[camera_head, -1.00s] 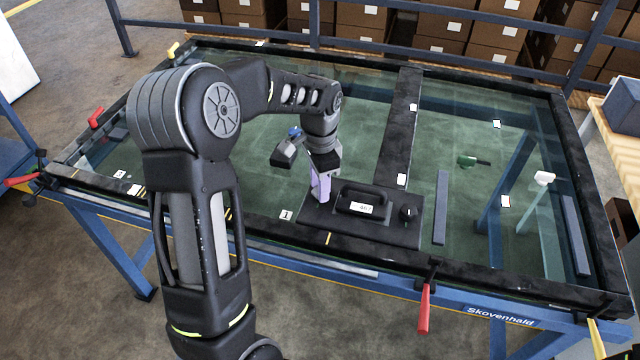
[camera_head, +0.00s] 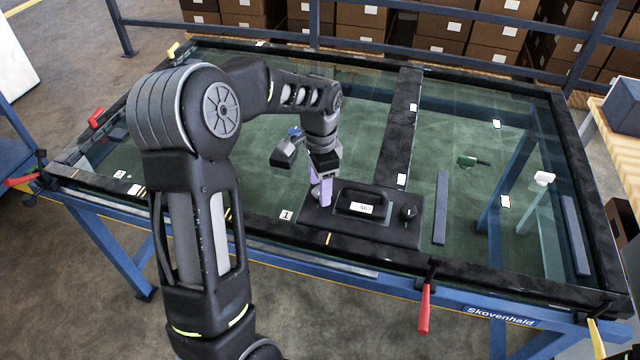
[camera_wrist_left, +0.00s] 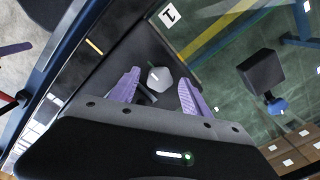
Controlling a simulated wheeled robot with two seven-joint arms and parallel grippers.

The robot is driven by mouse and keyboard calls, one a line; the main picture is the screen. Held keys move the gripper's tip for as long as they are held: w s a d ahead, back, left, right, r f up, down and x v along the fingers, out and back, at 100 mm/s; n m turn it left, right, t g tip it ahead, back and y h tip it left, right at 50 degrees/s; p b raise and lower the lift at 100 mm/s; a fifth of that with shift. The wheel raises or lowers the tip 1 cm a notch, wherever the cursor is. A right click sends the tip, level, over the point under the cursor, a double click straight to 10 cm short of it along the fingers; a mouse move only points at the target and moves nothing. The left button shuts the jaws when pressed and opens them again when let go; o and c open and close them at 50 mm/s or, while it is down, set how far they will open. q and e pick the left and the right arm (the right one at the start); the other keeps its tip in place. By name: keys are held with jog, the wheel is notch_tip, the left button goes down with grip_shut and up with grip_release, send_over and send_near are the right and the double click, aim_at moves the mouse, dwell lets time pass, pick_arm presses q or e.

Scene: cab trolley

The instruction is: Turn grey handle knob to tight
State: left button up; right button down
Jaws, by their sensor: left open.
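The grey knob (camera_wrist_left: 159,79) is a faceted, light-grey piece on the black plate (camera_wrist_left: 168,50), seen in the left wrist view. My left gripper (camera_wrist_left: 157,82) is open, with one purple finger on each side of the knob and a visible gap to it. In the head view my left gripper (camera_head: 321,190) points down at the left end of the black plate (camera_head: 345,227). The knob is mostly hidden there by the fingers. My right gripper is not in view.
The plate also bears a black handle (camera_head: 362,203) with a white label and a small black knob (camera_head: 408,212). A black box with a blue knob (camera_head: 294,132) stands left of my wrist. Glass (camera_head: 285,90) in a black frame surrounds the plate.

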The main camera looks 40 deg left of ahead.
pick_arm(q)
jog(key=shift+r, duration=3.9)
